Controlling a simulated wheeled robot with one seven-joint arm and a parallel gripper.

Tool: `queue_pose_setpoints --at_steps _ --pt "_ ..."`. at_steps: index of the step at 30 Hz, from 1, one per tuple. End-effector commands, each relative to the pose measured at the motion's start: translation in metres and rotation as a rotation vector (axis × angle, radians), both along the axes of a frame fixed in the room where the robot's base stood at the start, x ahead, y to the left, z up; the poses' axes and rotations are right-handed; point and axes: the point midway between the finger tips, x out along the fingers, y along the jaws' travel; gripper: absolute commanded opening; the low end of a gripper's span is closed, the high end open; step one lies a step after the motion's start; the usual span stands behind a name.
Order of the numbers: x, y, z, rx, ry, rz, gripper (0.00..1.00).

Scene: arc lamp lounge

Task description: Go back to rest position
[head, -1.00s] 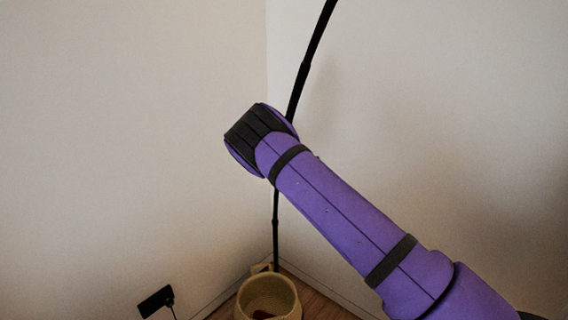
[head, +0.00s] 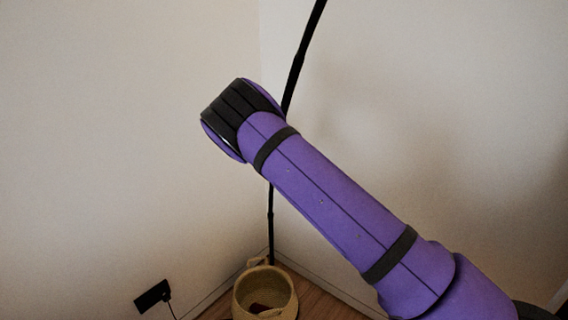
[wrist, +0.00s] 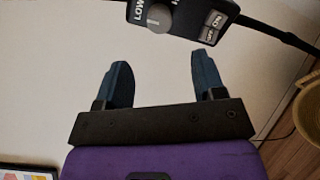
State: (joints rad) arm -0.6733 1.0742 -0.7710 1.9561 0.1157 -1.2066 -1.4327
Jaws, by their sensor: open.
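My gripper (wrist: 163,85) shows in the wrist view with its two dark blue fingers apart and nothing between them. Beyond the fingertips is a black control box (wrist: 180,15) with a dial, the word LOW and an ON switch. The box looks apart from the fingers, though its distance is hard to judge. In the head view my purple arm reaches up and left across the corner, and my gripper is not visible there.
A beige basket (head: 265,293) with something reddish inside stands on the wooden floor in the corner; its rim also shows in the wrist view (wrist: 306,110). A black lamp pole (head: 303,55) rises behind my arm. A black plug (head: 152,297) is on the left wall.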

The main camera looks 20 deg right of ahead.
Motion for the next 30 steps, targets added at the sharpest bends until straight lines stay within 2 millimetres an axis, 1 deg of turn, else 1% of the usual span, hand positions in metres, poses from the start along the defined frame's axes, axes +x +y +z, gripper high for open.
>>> queue_pose_setpoints --at_steps 4,13,16,20,23,30 --pt "-0.008 -0.001 0.0 0.0 0.001 0.0 0.63" --pt "-0.009 -0.001 0.0 0.001 0.001 -0.001 0.63" --pt "-0.009 -0.004 0.004 0.02 0.008 -0.014 0.63" --pt "-0.012 -0.018 0.018 0.114 0.047 -0.073 0.63" --pt "-0.017 -0.032 0.034 0.235 0.097 -0.143 0.63" --pt "-0.042 -0.06 0.073 0.552 0.229 -0.302 0.63"
